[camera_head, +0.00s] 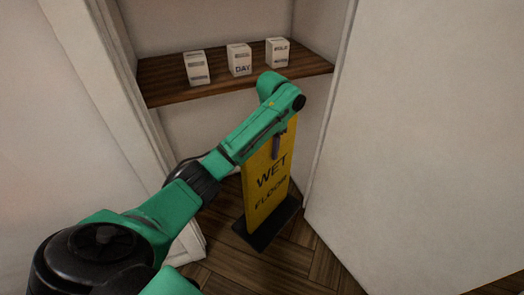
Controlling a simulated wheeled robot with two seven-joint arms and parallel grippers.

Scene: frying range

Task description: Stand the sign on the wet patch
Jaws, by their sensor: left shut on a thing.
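The yellow sign (268,185) reads "WET FLOOR" and stands upright on a black base (260,237) in a narrow alcove. My left arm reaches in from the left and covers the sign's upper part. My left gripper (277,148) points down at the top of the sign and is shut on it; its fingertips are partly hidden by the arm. I cannot tell whether the base touches the floor. No wet patch can be made out on the visible floor. My right gripper is not in view.
A wooden shelf (165,84) above the sign holds three white boxes (239,60). A white panel (430,150) stands close on the right, and a white door frame (95,90) on the left. Some dark wood floor (285,262) is free in front of the sign.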

